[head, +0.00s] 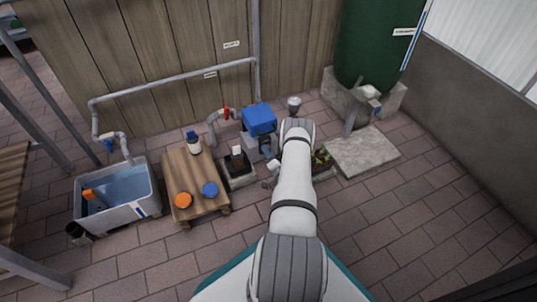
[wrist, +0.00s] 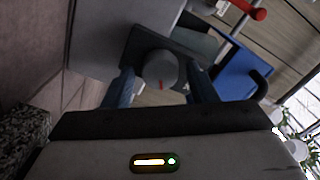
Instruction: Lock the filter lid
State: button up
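A blue box-like lid (head: 259,119) tops the grey filter unit beside the wall pipe in the head view. In the wrist view a blue panel (wrist: 238,76), apparently part of it, shows at the right. A round grey knob (wrist: 160,69) with a small red mark sits on a dark plate in the wrist view. My gripper (wrist: 160,90) has its two fingers apart, one on each side of the knob. Narrow gaps seem to separate the fingers from the knob, so I see no clear grip. In the head view my arm hides part of the area right of the filter.
A red valve handle (wrist: 248,10) is close by, on the pipe. A wooden table (head: 188,168) with a bottle and orange and blue round items stands left of the filter. A water tub (head: 150,208) is farther left. Open brick paving lies at the right.

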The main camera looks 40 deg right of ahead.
jog(key=c, duration=0.8)
jog(key=shift+n, duration=0.4)
jog(key=n, duration=1.1)
dwell(0.4)
jog(key=o, duration=1)
jog(key=shift+s, duration=0.15)
